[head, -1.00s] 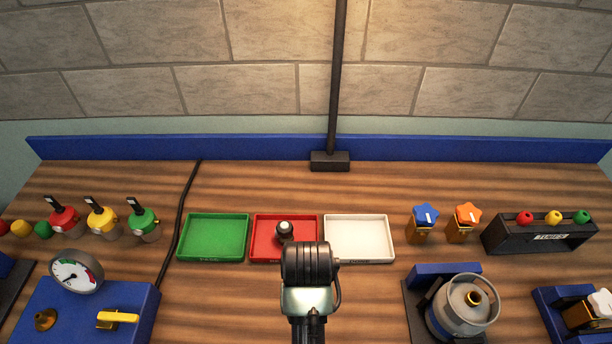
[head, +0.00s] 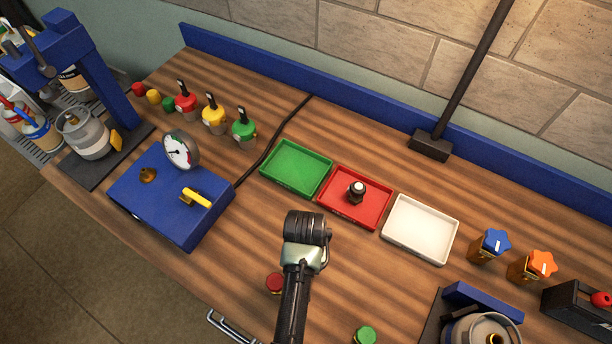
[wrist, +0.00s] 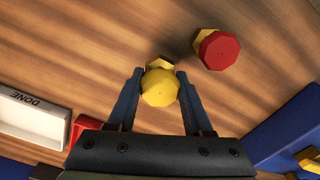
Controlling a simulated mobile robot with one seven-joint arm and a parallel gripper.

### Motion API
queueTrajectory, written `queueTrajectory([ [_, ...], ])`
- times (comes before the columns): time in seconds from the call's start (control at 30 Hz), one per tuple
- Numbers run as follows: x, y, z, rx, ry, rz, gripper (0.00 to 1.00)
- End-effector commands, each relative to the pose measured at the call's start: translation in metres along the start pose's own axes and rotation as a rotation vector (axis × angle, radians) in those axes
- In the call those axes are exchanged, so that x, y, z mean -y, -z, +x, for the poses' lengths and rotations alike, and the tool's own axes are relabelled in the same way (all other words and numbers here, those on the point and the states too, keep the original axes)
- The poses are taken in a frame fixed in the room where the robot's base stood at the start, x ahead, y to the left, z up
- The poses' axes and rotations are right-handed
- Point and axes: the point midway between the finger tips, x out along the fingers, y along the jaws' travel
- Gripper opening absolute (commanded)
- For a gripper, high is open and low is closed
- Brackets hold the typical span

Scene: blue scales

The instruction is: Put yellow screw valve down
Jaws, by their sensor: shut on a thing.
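The yellow screw valve (wrist: 160,88) is between the two fingers of my gripper (wrist: 160,74) in the wrist view, with its octagonal yellow top facing the camera and brass showing at its far side. My gripper is shut on it. A red screw valve (wrist: 219,50) stands on the wood just to the right, apart from the yellow one; it also shows in the head view (head: 275,283). In the head view my arm hides the fingers and the held valve. I cannot tell how far the valve is from the table.
A green tray (head: 277,176), a red tray (head: 375,216) with a dark knob (head: 356,190), and a white tray (head: 405,238) lie in a row behind. A blue gauge box (head: 150,215) stands left. A green cap (head: 365,335) is near the front. Bare wood lies between.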

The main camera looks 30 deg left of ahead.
Motion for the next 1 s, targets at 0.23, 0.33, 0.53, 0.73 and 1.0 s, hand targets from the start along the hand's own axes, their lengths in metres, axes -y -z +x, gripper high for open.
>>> queueTrajectory([
  [0.23, 0.0, 0.001, 0.019, -0.002, 0.0, 0.0, 0.0],
  [0.33, 0.0, 0.001, 0.019, -0.002, 0.0, 0.0, 0.0],
  [0.53, 0.0, 0.001, 0.022, -0.001, 0.0, 0.0, 0.0],
  [0.73, 0.0, 0.0, 0.022, -0.001, 0.0, 0.0, 0.8],
  [1.0, 0.0, 0.0, 0.021, -0.001, 0.0, 0.0, 0.8],
])
